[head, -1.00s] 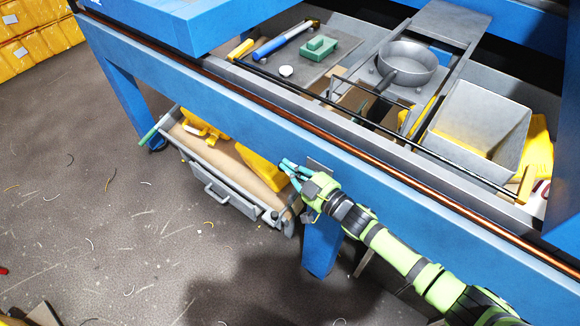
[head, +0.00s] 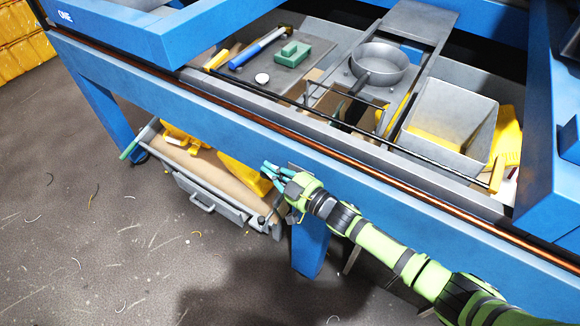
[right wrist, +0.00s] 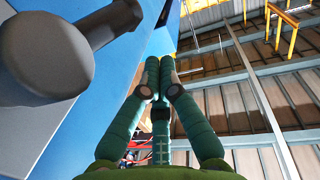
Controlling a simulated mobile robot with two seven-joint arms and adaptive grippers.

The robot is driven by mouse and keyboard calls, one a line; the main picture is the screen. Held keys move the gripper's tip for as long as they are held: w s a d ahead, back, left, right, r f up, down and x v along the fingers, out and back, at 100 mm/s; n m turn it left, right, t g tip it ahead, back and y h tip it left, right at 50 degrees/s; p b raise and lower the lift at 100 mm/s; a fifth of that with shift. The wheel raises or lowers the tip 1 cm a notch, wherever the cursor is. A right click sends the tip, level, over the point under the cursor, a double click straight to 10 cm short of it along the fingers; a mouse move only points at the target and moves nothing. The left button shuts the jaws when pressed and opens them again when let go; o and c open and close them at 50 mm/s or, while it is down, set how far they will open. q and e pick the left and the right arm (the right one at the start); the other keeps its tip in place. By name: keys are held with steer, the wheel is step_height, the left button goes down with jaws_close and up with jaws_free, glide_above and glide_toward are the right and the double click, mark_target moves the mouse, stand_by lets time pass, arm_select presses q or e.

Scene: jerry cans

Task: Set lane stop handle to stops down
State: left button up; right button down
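A dark grey lever with a round knob (head: 262,220) hangs at the blue front beam, just below my right gripper; I take it for the lane stop handle. In the right wrist view a big round grey knob on a shaft (right wrist: 48,55) fills the upper left, beside the fingers and not between them. My right gripper (head: 269,171) has teal fingers pointing left along the beam. In the right wrist view its fingertips (right wrist: 158,66) are together with nothing seen between them. Whether it touches the lever cannot be told. My left gripper is out of view.
The blue beam (head: 180,100) runs across the front. A pan (head: 379,65) and grey bin (head: 450,115) stand above. The floor at left is mostly clear.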

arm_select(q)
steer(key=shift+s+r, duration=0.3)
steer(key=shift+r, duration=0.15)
arm_select(e)
steer(key=s+d+r, duration=0.5)
steer(key=s+r, duration=0.1)
steer(key=r, duration=0.1)
steer(key=shift+s+d+r, duration=0.25)
steer(key=shift+d+r, duration=0.05)
steer(key=shift+d, duration=0.05)
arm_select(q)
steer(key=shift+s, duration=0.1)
